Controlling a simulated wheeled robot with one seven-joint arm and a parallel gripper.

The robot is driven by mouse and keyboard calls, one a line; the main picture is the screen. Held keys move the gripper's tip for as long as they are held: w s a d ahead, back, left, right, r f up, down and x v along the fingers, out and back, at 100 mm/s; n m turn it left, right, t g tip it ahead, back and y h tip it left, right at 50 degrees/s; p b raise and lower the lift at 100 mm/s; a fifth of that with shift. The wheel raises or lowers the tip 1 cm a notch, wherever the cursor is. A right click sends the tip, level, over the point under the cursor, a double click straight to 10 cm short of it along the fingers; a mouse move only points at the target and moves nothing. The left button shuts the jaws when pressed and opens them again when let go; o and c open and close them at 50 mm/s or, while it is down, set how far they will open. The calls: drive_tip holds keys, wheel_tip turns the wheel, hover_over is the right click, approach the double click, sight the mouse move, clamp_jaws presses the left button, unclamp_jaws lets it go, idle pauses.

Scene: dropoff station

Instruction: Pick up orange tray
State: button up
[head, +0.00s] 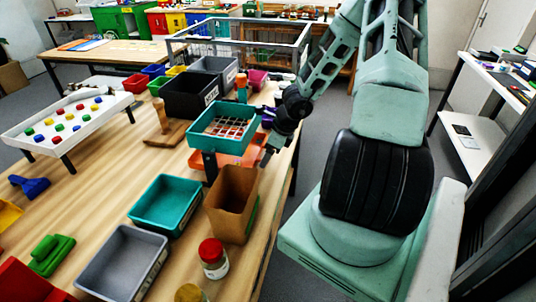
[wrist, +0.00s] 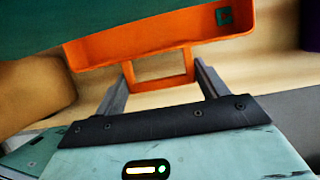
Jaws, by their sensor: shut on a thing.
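In the head view my gripper (head: 268,152) is at the tray's right end, by the table edge.
A black bin (head: 192,100) stands behind. Floor right of the table edge is free.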

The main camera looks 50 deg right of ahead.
drive_tip(key=shift+r, duration=0.6)
drive_tip(key=s+d+b, duration=0.1)
drive_tip(key=s+d, duration=0.2)
drive_tip(key=s, duration=0.5)
drive_tip(key=s+d+b, duration=0.1)
drive_tip(key=s+d, duration=0.3)
drive_tip(key=s, duration=0.4)
drive_tip(key=shift+s+f, duration=0.25)
drive_tip(key=shift+s, duration=0.1)
drive_tip(key=o, duration=0.4)
drive_tip(key=c, duration=0.5)
drive_tip(key=shift+s, duration=0.1)
